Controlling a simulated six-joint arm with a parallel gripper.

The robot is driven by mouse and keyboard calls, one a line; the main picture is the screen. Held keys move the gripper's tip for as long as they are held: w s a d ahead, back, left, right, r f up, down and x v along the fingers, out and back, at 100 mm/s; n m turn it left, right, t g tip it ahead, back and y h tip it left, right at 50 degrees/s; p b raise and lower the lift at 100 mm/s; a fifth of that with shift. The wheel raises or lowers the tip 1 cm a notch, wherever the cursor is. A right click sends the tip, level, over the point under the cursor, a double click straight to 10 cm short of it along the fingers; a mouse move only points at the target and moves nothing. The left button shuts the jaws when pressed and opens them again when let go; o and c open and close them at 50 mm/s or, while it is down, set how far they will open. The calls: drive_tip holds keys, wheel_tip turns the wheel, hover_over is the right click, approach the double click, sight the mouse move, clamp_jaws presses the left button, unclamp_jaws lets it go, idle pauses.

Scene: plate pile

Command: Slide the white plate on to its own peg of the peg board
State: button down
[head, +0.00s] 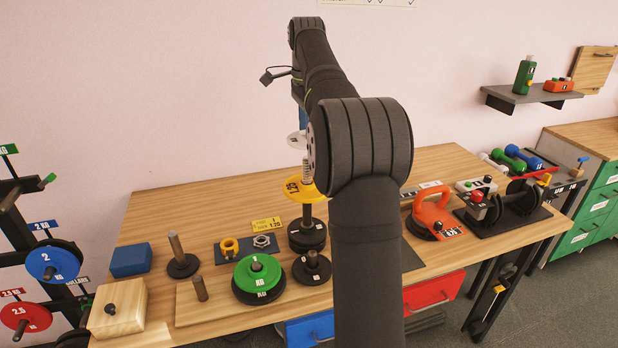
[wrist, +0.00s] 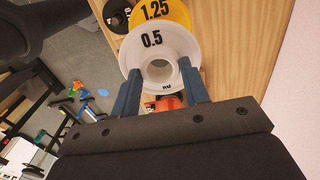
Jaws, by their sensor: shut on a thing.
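The white plate (wrist: 150,47), marked 0.5, is between the two blue fingers of my gripper (wrist: 160,80) in the wrist view, with the fingers shut on it. In the head view the white plate (head: 296,140) shows as a thin disc beside my arm, above the yellow plate (head: 303,188). The yellow plate, marked 1.25, also shows behind it in the wrist view (wrist: 170,12). The wooden peg board (head: 185,309) has a bare peg (head: 200,289) at its left and a green plate (head: 258,275) beside that. My arm hides most of the gripper in the head view.
Black plates (head: 306,236) are stacked on a post below the yellow plate. A small black plate (head: 312,268) sits right of the green one. A separate peg on a round base (head: 178,254), a blue block (head: 131,260) and a wooden block (head: 118,307) stand at left.

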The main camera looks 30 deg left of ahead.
drive_tip(key=shift+n, duration=0.5)
drive_tip(key=r, duration=0.1)
drive_tip(key=s+d+r, duration=0.1)
drive_tip(key=r, duration=0.1)
drive_tip(key=s+r, duration=0.1)
drive_tip(key=shift+d+r, duration=0.15)
drive_tip(key=shift+s+d, duration=0.3)
drive_tip(key=shift+s, duration=0.2)
drive_tip(key=m, duration=0.1)
hover_over(312, 251)
wheel_tip(312, 251, down, 19)
drive_tip(key=shift+d+r, duration=0.1)
drive_tip(key=shift+r, duration=0.05)
drive_tip(key=shift+f, duration=3.5)
drive_tip(key=shift+f, duration=0.1)
drive_tip(key=shift+f, duration=1.9)
drive_tip(key=shift+f, duration=0.2)
